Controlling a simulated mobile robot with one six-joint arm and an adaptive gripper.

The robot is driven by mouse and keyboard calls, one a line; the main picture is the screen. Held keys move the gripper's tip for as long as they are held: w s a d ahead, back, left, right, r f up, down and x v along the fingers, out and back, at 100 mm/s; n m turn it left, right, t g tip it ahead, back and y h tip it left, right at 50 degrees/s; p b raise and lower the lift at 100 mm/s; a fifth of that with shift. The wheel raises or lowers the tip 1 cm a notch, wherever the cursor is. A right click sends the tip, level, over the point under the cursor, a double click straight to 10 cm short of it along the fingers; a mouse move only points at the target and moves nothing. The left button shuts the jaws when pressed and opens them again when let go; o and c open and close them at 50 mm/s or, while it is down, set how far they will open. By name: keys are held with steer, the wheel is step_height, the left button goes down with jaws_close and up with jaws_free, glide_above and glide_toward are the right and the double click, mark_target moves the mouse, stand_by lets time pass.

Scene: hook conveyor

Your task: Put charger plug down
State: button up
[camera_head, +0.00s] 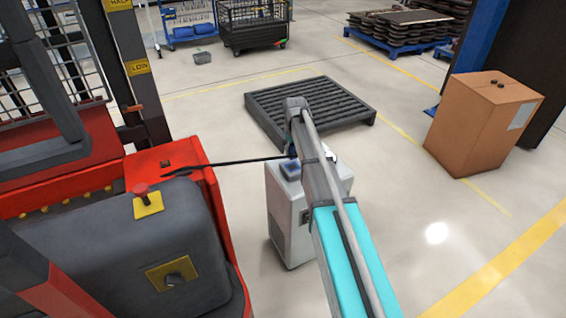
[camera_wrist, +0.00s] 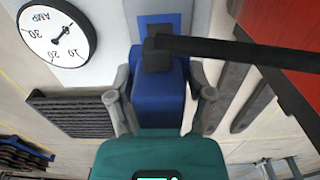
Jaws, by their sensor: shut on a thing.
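The blue charger plug (camera_wrist: 158,105) sits between the grey fingers of my gripper (camera_wrist: 161,88) in the wrist view. A black cable (camera_wrist: 240,50) leaves the plug's black end. In the head view the cable (camera_head: 235,162) runs left to the red truck (camera_head: 185,160). My gripper (camera_head: 292,150) is above the grey-white charger cabinet (camera_head: 290,215), mostly behind my arm. A blue pad (camera_head: 291,169) shows on the cabinet top. The wrist view shows a blue patch (camera_wrist: 160,22) beyond the plug and a round AMP dial (camera_wrist: 57,32). I cannot tell whether the plug touches the cabinet.
A dark slatted pallet (camera_head: 310,108) lies behind the cabinet. A cardboard box (camera_head: 480,130) stands at right. The truck fills the left side, with a red button (camera_head: 141,191) on it. A mesh cart (camera_head: 255,25) is at the back. Floor between cabinet and box is clear.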

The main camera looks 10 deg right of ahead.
step_height(320, 180, up, 20)
steer(key=p, duration=2)
steer(key=shift+w, duration=0.15)
steer(key=shift+f, duration=0.1)
